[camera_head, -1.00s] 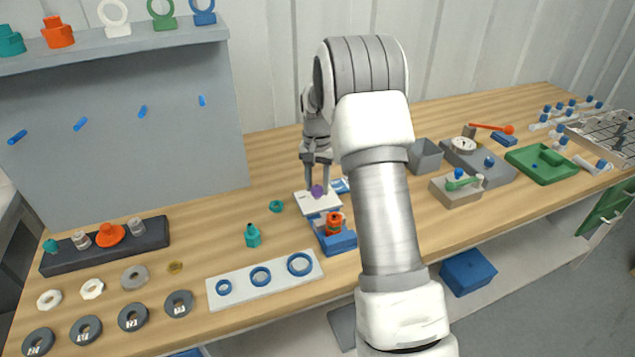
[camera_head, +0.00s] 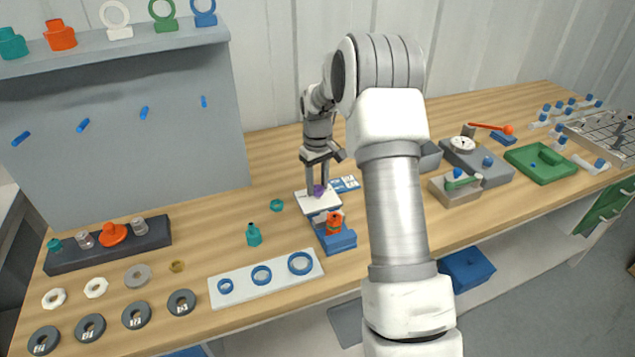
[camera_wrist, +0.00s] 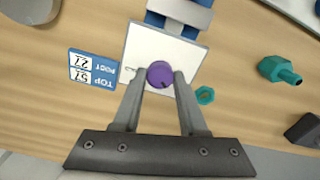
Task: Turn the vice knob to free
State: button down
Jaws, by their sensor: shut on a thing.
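The purple vice knob (camera_wrist: 160,74) stands on a white square plate (camera_wrist: 140,48) and shows between my fingertips in the wrist view. In the head view the knob (camera_head: 319,190) is partly covered by the fingers, on the white plate (camera_head: 312,204). My gripper (camera_head: 318,189) points down from above, its two fingers closed on the sides of the knob. It also shows in the wrist view (camera_wrist: 160,76). A small mark sits on the plate left of the knob; its meaning is too small to read.
A blue vice block (camera_head: 338,240) holding an orange part stands just in front of the plate. A blue card (camera_wrist: 93,68) with white writing lies beside the plate.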

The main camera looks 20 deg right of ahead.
aim_at(317, 188)
jog(key=shift+n, duration=1.2)
jog(key=shift+c, duration=2.2)
grip_release()
jog(key=shift+r, duration=0.1)
notch_tip(317, 188, up, 17)
jog(key=p, duration=0.1)
jog(key=shift+r, duration=0.15)
